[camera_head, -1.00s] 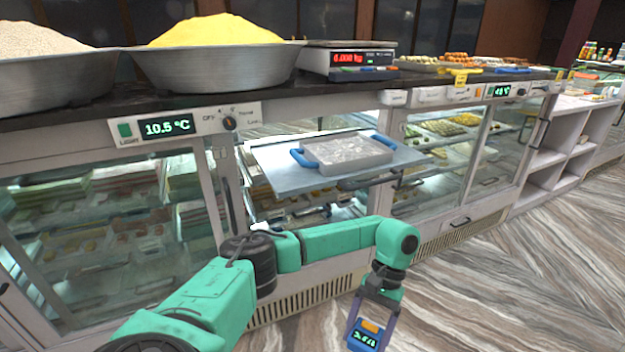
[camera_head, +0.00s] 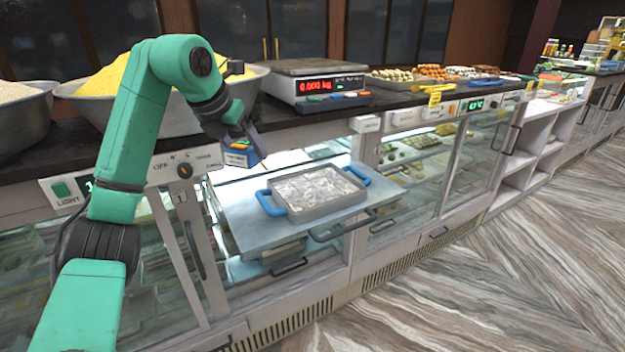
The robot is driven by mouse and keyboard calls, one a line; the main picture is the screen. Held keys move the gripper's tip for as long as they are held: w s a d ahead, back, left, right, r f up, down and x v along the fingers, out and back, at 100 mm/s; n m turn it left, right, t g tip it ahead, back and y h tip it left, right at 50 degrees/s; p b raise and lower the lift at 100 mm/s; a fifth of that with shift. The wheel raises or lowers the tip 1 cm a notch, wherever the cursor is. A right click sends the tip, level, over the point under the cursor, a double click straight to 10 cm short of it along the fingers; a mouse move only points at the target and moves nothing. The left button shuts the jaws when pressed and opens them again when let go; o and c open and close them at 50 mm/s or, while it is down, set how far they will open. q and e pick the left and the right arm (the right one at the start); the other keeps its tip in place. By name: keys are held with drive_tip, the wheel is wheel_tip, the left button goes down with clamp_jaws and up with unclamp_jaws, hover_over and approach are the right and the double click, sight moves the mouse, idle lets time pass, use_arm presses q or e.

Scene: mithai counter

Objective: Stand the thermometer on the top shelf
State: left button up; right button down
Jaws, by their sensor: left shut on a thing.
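That shelf looks like the upper one in the open display case. The thermometer appears apart from it. My fingers partly hide the thermometer. My right gripper is out of view.
A metal tray (camera_head: 318,210) with blue handles sits on the pulled-out shelf, covering much of it. The shelf's left front is bare. Above are a weighing scale (camera_head: 318,88), a bowl of yellow powder (camera_head: 98,92) and the dark counter edge (camera_head: 300,118).

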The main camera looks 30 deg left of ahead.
use_arm(q)
drive_tip(key=shift+w+a+r+n+y, duration=0.15)
drive_tip(key=shift+a+r+n+y, duration=0.15)
drive_tip(key=shift+a+n, duration=0.1)
drive_tip(key=f+b, duration=0.1)
drive_tip(key=f, duration=0.5)
drive_tip(key=f+b, duration=0.1)
drive_tip(key=f, duration=0.6)
drive_tip(key=f+b, duration=0.1)
drive_tip(key=f, duration=0.5)
drive_tip(key=shift+s+f, duration=0.25)
drive_tip(key=shift+s, duration=0.1)
drive_tip(key=o, duration=1.3)
drive_tip(key=shift+o, duration=0.2)
drive_tip(key=shift+b, duration=0.3)
drive_tip(key=v, duration=1.2)
drive_tip(key=shift+b, duration=0.3)
drive_tip(key=shift+w, duration=0.1)
